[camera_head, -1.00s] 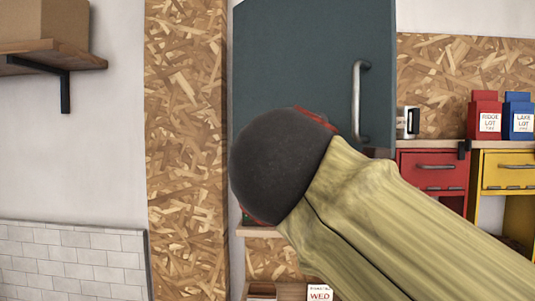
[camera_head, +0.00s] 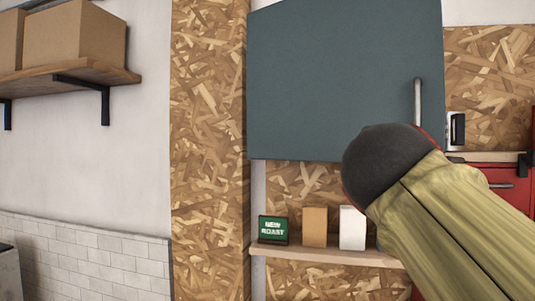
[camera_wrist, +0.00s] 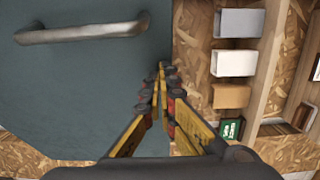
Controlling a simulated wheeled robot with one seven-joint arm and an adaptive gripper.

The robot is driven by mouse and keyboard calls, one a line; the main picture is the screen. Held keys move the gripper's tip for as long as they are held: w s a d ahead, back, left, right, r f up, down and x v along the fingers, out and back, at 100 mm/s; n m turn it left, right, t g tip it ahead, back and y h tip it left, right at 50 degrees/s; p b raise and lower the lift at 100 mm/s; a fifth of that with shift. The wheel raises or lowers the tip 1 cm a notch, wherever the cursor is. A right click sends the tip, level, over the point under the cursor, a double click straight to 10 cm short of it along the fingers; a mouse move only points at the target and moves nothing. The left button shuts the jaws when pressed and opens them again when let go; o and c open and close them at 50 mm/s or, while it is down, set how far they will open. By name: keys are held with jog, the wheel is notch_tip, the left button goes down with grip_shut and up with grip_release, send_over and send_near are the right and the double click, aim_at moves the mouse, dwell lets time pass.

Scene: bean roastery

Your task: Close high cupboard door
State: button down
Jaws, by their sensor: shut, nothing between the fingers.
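The high cupboard door (camera_head: 325,85) is a flat blue-grey panel with an upright metal bar handle (camera_head: 418,101) near its right edge. Its top and bottom edges slant, so it looks swung out toward me; how far is hard to tell. My arm covers its lower right corner and hides my gripper in the head view. In the wrist view, the door (camera_wrist: 80,95) fills the left side, with the handle (camera_wrist: 82,32) at the top left. My gripper (camera_wrist: 161,68) is shut and empty, its tips near the door's edge. Contact cannot be told.
Below the door is a wooden shelf (camera_head: 320,256) with a green sign (camera_head: 273,229), a tan box (camera_head: 315,227) and a white box (camera_head: 352,228). A wall shelf (camera_head: 60,75) with cardboard boxes (camera_head: 75,35) is at left. Red drawers (camera_head: 510,185) stand at right.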

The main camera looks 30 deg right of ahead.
jog(key=s+d+p+x, duration=0.1)
jog(key=p+x, duration=0.2)
jog(key=x, duration=0.9)
jog(key=shift+s+d, duration=0.2)
jog(key=shift+d, duration=0.15)
jog(key=shift+a, duration=0.15)
